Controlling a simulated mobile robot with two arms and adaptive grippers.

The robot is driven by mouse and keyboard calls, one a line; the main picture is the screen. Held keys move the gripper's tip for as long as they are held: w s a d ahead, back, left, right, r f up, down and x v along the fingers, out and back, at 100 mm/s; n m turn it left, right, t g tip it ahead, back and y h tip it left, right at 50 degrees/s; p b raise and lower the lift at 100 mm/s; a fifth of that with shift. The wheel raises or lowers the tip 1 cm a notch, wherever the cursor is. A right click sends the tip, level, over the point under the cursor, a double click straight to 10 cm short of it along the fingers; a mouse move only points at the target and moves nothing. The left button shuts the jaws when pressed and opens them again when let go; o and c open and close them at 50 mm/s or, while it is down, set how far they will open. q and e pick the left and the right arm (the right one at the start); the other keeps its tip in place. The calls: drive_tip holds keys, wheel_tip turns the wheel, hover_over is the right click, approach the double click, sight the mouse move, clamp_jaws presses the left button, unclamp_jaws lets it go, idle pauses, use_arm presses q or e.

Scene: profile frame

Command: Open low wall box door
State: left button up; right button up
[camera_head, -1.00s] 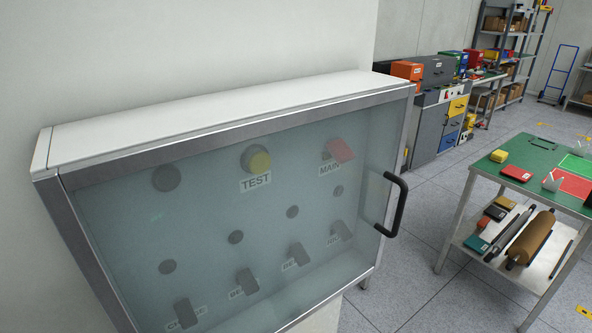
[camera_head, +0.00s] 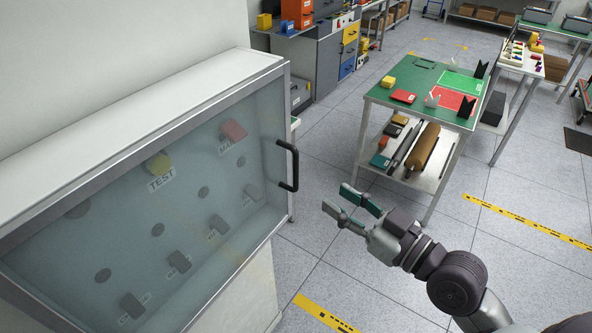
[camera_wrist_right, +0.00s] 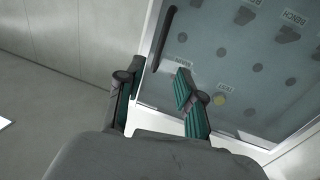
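The wall box (camera_head: 262,84) has a closed, see-through framed door (camera_head: 130,235) in the head view. Its black bar handle (camera_head: 289,166) stands upright on the door's right edge. Behind the panel show a yellow TEST button, a red switch and several dark knobs. My right gripper (camera_head: 346,205) is open and empty, to the right of the handle and a little lower, apart from it. In the right wrist view the open fingers (camera_wrist_right: 158,95) point toward the door, and the handle (camera_wrist_right: 165,38) lies beyond them. My left gripper is not in view.
A green-topped table (camera_head: 385,92) with a lower shelf stands beyond my right gripper. Grey cabinets (camera_head: 325,60) stand behind the box along the wall. Yellow-black tape (camera_head: 525,220) marks the floor. Open floor lies between the box and the table.

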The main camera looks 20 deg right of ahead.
sight(295, 186)
drive_tip(key=x, duration=1.2)
drive_tip(key=shift+d+b, duration=0.1)
drive_tip(key=shift+b, duration=0.2)
drive_tip(key=shift+s, duration=0.1)
clamp_jaws()
